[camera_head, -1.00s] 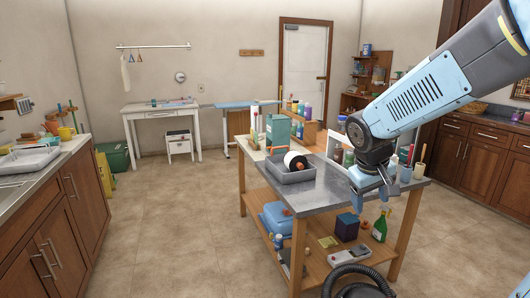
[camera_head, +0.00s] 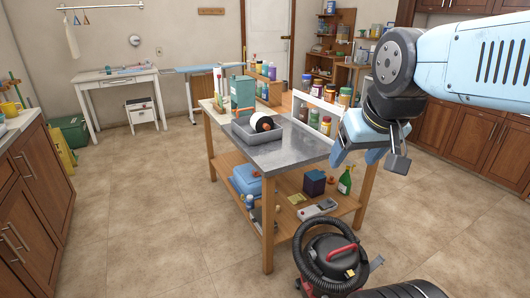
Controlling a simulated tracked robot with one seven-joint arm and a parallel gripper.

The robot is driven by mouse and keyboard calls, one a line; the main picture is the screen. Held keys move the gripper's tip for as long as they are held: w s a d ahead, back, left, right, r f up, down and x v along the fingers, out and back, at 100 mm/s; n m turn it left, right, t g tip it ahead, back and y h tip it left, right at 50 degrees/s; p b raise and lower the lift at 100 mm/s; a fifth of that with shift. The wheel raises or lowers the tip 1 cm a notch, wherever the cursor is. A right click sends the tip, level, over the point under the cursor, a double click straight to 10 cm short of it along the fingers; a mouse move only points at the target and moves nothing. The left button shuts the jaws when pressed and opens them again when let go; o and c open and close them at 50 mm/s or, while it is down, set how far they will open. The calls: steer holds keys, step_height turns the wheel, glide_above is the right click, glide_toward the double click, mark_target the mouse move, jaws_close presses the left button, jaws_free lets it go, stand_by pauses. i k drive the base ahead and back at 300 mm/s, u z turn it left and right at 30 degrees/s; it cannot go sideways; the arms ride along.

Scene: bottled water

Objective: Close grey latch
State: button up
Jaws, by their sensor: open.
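A red and black vacuum cleaner (camera_head: 338,262) stands on the floor in front of the table, at the bottom of the view. A small grey piece (camera_head: 376,263), which looks like the grey latch, sticks out from its right side, tilted away from the body. My gripper (camera_head: 357,157) hangs in the air at the right, above and behind the vacuum in the picture, well apart from it. Its light blue fingers point down, open, and nothing shows between them.
A metal-topped wooden table (camera_head: 310,150) with a grey tray (camera_head: 244,132) and bottles stands behind the vacuum. Its lower shelf (camera_head: 293,218) holds a green spray bottle (camera_head: 345,180) and boxes. The tiled floor at left and right is clear.

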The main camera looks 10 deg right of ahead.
mark_target(378, 261)
steer(key=z, duration=0.1)
steer(key=k, duration=0.5)
steer(key=z, duration=1.95)
steer(key=i, duration=2.55)
steer(key=u, duration=0.15)
